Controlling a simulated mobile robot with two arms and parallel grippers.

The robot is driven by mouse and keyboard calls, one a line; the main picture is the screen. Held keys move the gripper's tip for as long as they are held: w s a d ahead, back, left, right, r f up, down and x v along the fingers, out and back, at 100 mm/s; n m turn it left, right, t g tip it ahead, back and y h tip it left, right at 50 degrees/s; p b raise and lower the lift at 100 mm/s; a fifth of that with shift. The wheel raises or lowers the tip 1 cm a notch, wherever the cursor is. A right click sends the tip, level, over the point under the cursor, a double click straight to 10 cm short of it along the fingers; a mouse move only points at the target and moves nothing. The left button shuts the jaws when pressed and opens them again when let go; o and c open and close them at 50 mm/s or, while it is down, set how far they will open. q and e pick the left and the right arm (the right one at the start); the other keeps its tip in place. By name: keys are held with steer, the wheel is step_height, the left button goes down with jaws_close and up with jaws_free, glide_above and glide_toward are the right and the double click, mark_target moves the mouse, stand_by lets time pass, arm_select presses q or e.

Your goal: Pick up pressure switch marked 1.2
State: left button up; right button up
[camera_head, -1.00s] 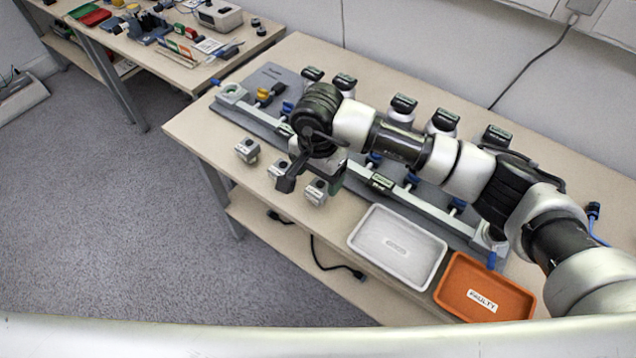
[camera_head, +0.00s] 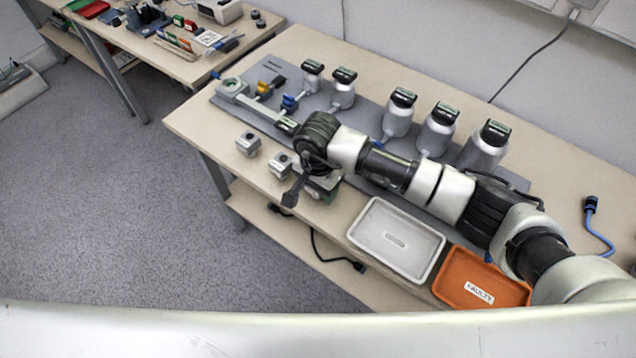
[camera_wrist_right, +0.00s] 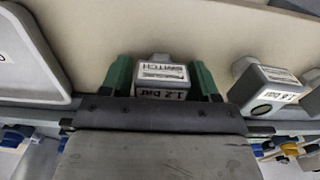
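The pressure switch marked 1.2 bar (camera_wrist_right: 160,78) is a small grey box with a white label, on the light table in the right wrist view. My right gripper (camera_wrist_right: 160,75) has its green fingers on either side of this switch, with slim gaps, so it looks open. In the head view my right gripper (camera_head: 316,188) is over the switch nearest the white tray and mostly hides it. Two similar grey switches, the middle one (camera_head: 281,166) and the far left one (camera_head: 248,143), stand in the same row. My left gripper is not in view.
A neighbouring switch (camera_wrist_right: 265,88) stands to the right in the wrist view. The white tray (camera_head: 360,236) and the orange FAULTY tray (camera_head: 456,296) lie at the table's front right. A grey rig with valves and several silver canisters (camera_head: 398,115) stands behind; my arm crosses over it.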

steer(key=c, duration=0.8)
steer(key=shift+r, duration=0.15)
steer(key=shift+r, duration=0.25)
steer(key=r, duration=0.3)
steer(key=shift+s+d+r+b, duration=0.1)
steer(key=shift+d+r+b, duration=0.25)
steer(key=shift+d+r, duration=0.05)
steer(key=shift+s+d+r, duration=0.95)
steer(key=shift+d+r, duration=0.6)
steer(key=shift+r, duration=0.2)
steer(key=shift+s+d+r, duration=0.95)
steer(key=shift+d+r, duration=0.55)
steer(key=shift+r, duration=0.25)
steer(key=shift+s+d+r, duration=0.95)
steer(key=shift+d+r, duration=0.6)
steer(key=shift+r, duration=0.2)
